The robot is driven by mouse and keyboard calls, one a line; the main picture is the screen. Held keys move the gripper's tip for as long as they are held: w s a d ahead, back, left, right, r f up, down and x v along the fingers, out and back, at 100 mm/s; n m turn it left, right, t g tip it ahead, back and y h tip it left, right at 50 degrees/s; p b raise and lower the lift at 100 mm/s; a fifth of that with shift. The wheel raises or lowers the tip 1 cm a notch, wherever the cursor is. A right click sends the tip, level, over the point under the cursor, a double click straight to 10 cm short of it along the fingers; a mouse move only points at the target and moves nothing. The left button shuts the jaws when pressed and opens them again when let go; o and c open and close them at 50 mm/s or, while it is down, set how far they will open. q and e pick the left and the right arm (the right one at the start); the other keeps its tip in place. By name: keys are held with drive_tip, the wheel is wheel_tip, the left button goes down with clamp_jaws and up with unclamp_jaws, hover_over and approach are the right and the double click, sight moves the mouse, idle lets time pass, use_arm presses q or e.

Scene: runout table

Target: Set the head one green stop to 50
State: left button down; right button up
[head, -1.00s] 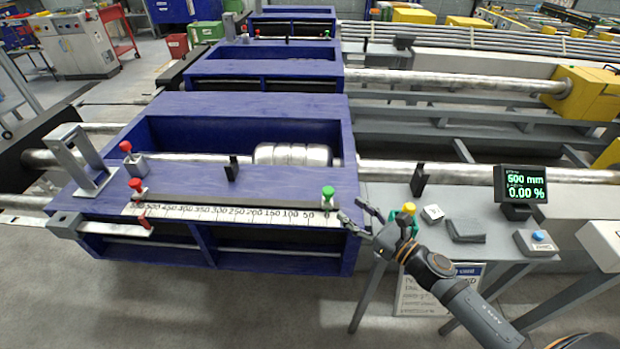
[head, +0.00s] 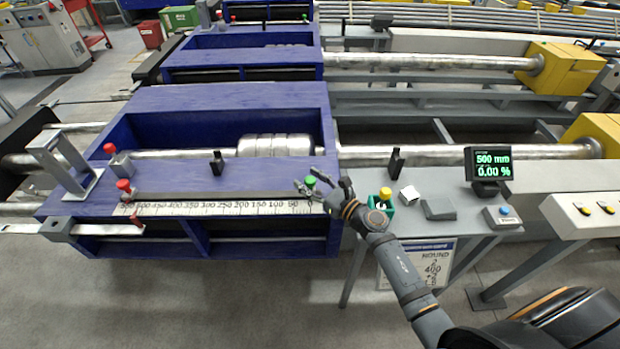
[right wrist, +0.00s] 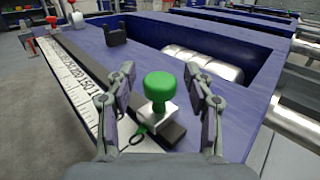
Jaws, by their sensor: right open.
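The green stop (head: 310,181) has a round green knob and sits at the right end of the dark rail, by the low end of the scale (head: 220,208) on the front of the blue head. In the right wrist view the green knob (right wrist: 159,87) stands on a pale metal block, with a small dark ring beside it. My right gripper (head: 322,181) is open, its fingers on either side of the knob; in the right wrist view the fingers (right wrist: 160,80) show a gap to it on both sides. The pointer's exact reading is hidden. My left gripper is not in view.
A black block (head: 217,162) sits behind the rail. A display (head: 488,163) reads 500 mm and 0.00 %.

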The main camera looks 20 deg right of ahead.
sight(293, 192)
clamp_jaws()
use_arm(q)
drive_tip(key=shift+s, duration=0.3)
use_arm(e)
drive_tip(key=a, duration=0.1)
drive_tip(key=w+a, duration=0.1)
drive_tip(key=a, duration=0.3)
drive_tip(key=shift+w+f+p, duration=0.1)
drive_tip(key=shift+w+p, duration=0.2)
drive_tip(key=shift+p, duration=0.05)
drive_tip(key=shift+c, duration=2.2)
unclamp_jaws()
drive_tip(key=shift+d, duration=0.1)
drive_tip(key=o, duration=0.4)
drive_tip(key=shift+s, duration=0.2)
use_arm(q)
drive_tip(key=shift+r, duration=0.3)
use_arm(e)
drive_tip(key=shift+o, duration=0.2)
